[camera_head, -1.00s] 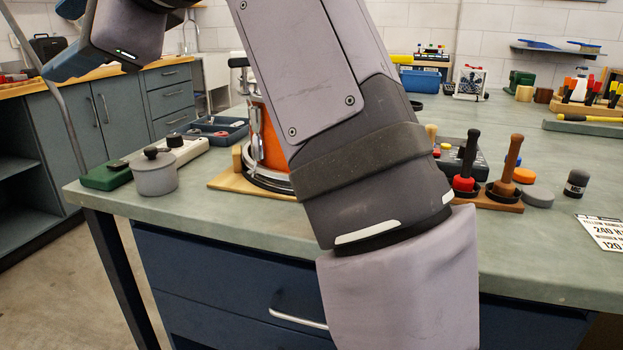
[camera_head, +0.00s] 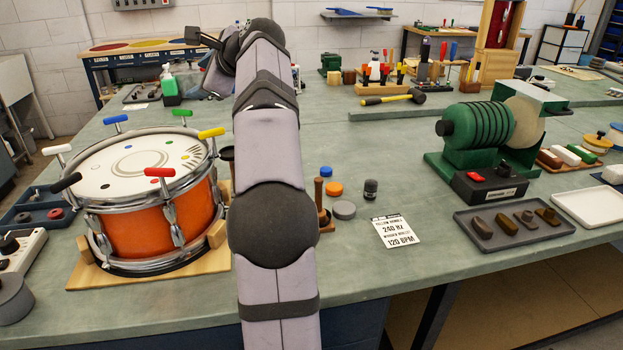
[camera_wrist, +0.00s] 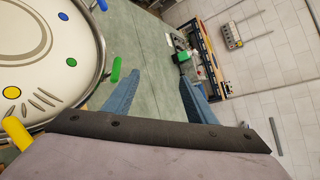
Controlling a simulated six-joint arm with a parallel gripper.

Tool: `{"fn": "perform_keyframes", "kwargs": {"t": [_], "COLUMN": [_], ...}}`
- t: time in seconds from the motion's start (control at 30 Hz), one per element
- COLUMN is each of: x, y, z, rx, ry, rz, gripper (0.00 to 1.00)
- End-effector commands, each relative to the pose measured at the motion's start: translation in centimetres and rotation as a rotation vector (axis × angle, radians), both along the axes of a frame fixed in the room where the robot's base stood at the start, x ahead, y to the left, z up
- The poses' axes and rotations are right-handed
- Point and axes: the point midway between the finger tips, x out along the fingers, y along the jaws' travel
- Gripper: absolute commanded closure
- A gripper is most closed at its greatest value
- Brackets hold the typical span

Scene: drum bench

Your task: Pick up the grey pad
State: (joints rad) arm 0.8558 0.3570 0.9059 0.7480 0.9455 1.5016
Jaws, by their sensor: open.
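The grey pad (camera_head: 344,210) is a small flat round disc lying on the green bench, right of my arm in the head view. It lies just in front of an orange disc (camera_head: 333,189) and left of a small dark jar (camera_head: 370,189). The wrist view does not show the pad. My gripper (camera_wrist: 158,76) shows there with two blue fingers spread apart and nothing between them. It is up near the drum, well away from the pad.
An orange drum (camera_head: 160,225) with coloured tuning handles stands left of my arm. A wooden-handled tool (camera_head: 319,196) stands close left of the pad, partly behind my arm. A printed card (camera_head: 396,231) lies to the right. A green machine (camera_head: 485,135) and grey tray (camera_head: 512,227) are farther right.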

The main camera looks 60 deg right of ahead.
Motion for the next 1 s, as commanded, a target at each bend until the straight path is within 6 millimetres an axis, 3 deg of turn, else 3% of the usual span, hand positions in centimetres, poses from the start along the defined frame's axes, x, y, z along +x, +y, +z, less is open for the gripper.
{"fn": "perform_keyframes", "kwargs": {"t": [0.03,0.1,0.2,0.33,0.5,0.7,0.8,0.9,1.0], "x": [-1.8,-4.2,-8.0,-13.6,-21.1,-30.9,-35.3,-37.8,-38.9], "y": [-4.0,-8.2,-13.1,-16.7,-16.4,-13.6,-12.2,-11.6,-11.5], "z": [0.7,-0.1,-2.3,-7.2,-13.0,-15.0,-16.8,-20.2,-21.9], "rx": [0.015,0.036,0.093,0.257,0.55,0.851,0.891,0.835,0.794], "ry": [0.01,0.022,0.054,0.118,0.138,-0.003,-0.045,0.026,0.084], "rz": [-0.067,-0.136,-0.206,-0.21,-0.101,0.075,0.154,0.2,0.215], "gripper": [0.49,0.49,0.49,0.49,0.49,0.49,0.49,0.49,0.49]}}
